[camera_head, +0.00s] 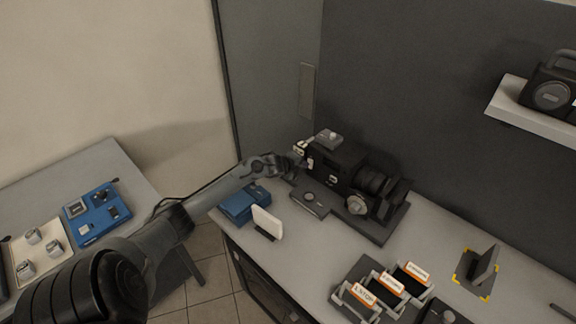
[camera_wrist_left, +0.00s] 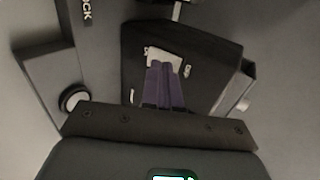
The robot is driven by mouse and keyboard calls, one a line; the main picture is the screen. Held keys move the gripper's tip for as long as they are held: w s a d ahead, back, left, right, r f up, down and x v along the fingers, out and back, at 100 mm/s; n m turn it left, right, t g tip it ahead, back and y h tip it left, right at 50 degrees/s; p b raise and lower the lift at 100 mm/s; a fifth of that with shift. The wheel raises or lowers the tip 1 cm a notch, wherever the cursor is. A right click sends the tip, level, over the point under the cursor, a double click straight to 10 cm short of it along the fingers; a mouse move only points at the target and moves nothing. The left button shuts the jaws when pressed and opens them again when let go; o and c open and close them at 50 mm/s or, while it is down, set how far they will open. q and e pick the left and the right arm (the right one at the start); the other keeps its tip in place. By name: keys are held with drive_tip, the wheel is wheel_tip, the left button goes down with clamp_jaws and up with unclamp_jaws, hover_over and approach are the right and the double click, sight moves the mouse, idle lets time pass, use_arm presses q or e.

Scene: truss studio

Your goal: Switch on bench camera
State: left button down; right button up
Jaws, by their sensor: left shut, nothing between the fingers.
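The bench camera (camera_head: 343,166) is a black boxy body with a ribbed lens on its right, mounted on a dark base plate on the grey bench. A small grey piece (camera_head: 328,138) sits on its top. My left gripper (camera_head: 301,155) is shut and empty at the left end of the camera body. In the left wrist view, the shut fingers (camera_wrist_left: 165,72) point at a pale plate (camera_wrist_left: 152,55) on the dark camera body (camera_wrist_left: 212,62). The fingers hide part of this plate, and I cannot tell whether they touch it. My right gripper is not in view.
A dark box with a round knob (camera_head: 309,199), a blue case (camera_head: 244,203) and a white card (camera_head: 267,221) are near the camera. Orange-labelled holders (camera_head: 389,284) stand in front. A radio (camera_head: 552,93) is on the wall shelf. A second table (camera_head: 83,161) is at left.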

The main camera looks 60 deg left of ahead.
use_arm(q)
drive_tip(key=p+v, duration=0.2)
drive_tip(key=v, duration=1)
drive_tip(key=shift+s+d+f+p, duration=0.2)
drive_tip(key=shift+s+p, duration=0.1)
drive_tip(key=shift+s, duration=0.2)
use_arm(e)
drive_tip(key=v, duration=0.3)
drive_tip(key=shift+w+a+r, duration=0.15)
use_arm(q)
drive_tip(key=shift+r, duration=0.1)
drive_tip(key=shift+t, duration=0.9)
drive_tip(key=f+b, duration=0.2)
drive_tip(key=b, duration=0.2)
drive_tip(key=s+f+b, duration=0.1)
drive_tip(key=f+b, duration=0.1)
drive_tip(key=b, duration=0.3)
drive_tip(key=shift+s+d+f, duration=0.2)
drive_tip(key=shift+f, duration=0.1)
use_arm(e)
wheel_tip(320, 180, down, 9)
